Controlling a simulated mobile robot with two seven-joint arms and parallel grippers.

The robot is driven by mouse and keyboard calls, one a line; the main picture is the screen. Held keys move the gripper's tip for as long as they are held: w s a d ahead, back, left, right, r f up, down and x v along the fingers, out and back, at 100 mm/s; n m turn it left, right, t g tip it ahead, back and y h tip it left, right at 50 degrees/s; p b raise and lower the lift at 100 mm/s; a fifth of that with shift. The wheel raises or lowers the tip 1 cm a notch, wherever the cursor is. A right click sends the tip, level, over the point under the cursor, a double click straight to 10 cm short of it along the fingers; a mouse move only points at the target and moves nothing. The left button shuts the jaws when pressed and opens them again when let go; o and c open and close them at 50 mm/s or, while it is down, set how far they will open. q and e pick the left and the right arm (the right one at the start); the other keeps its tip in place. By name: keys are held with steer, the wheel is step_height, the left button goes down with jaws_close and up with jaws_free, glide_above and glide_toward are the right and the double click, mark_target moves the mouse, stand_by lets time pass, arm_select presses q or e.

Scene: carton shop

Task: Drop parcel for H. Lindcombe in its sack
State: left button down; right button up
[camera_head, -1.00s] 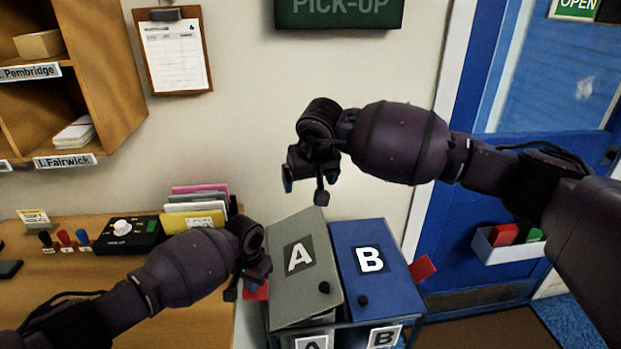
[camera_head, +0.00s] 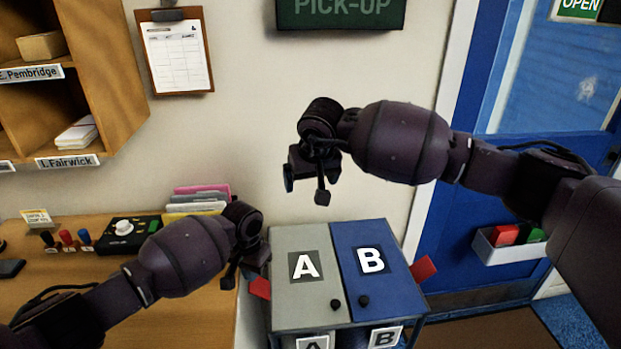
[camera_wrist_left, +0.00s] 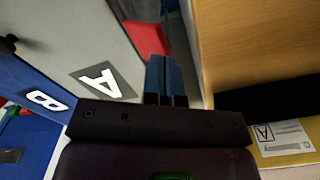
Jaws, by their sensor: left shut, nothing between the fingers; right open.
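The sack stand has a grey lid A (camera_head: 285,303) and a blue lid B (camera_head: 384,287), side by side and both down. They also show in the left wrist view as grey lid A (camera_wrist_left: 85,35) and blue lid B (camera_wrist_left: 25,72). The sacks under the lids are hidden. I see no parcel marked H. Lindcombe. My left gripper (camera_head: 229,282) is shut and empty, just left of lid A; its blue fingers (camera_wrist_left: 163,80) are together beside a red flap (camera_wrist_left: 146,38). My right gripper (camera_head: 305,187) is open and empty, above and behind the lids.
Pigeonholes (camera_head: 115,75) at the upper left hold a carton (camera_head: 41,46) and a white stack (camera_head: 77,134). The wooden counter (camera_head: 190,300) carries a control box (camera_head: 126,234) and folders. Red flaps stick out at both stand sides. A blue door (camera_head: 455,225) stands right.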

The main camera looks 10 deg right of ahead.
arm_select(q)
steer(key=shift+r, duration=1.55)
